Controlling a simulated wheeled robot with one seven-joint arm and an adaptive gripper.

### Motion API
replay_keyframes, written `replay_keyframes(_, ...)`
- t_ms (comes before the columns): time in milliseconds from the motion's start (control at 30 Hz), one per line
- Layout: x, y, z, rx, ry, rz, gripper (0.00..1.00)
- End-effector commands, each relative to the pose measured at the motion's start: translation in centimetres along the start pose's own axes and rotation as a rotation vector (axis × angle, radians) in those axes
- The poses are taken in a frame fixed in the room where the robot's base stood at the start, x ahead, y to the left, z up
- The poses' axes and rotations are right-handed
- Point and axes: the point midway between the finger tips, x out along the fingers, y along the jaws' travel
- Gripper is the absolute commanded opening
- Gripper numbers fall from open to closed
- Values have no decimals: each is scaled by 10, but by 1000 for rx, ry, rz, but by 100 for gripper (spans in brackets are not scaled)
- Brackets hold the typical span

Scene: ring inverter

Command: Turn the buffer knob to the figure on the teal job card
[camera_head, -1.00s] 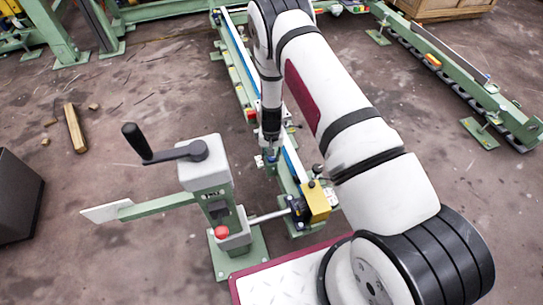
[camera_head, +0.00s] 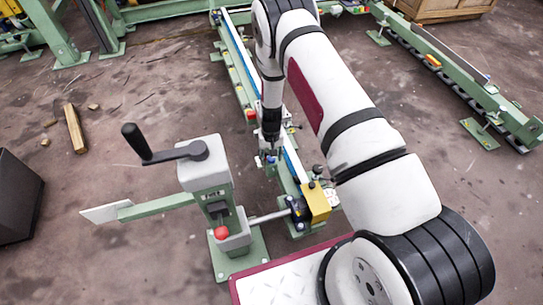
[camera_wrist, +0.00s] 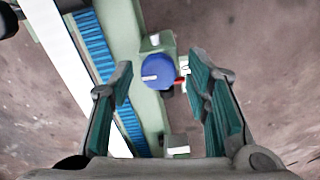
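A round blue knob (camera_wrist: 157,72) with a white mark toward its left side sits on a green rail fixture in the wrist view. My gripper (camera_wrist: 162,78) is open, with one teal-padded finger on each side of the knob and visible gaps between. I cannot tell how far the fingertips are above it. In the head view my gripper (camera_head: 271,151) points down over the green rail, and the knob is hard to make out there. I cannot make out a teal job card or its figure in either view.
A blue-and-white conveyor rail (camera_head: 236,58) runs under my arm. A grey crank post (camera_head: 205,165) with a red button stands to the left, and a yellow block (camera_head: 316,204) sits nearer. A small red part (camera_wrist: 179,82) sits beside the knob.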

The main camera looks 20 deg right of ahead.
Motion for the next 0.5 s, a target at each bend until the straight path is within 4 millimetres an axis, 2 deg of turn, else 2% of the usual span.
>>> replay_keyframes(333,-3,1,0,1,0,1,48)
replay_keyframes(500,-25,1,-1,0,2,1,48)
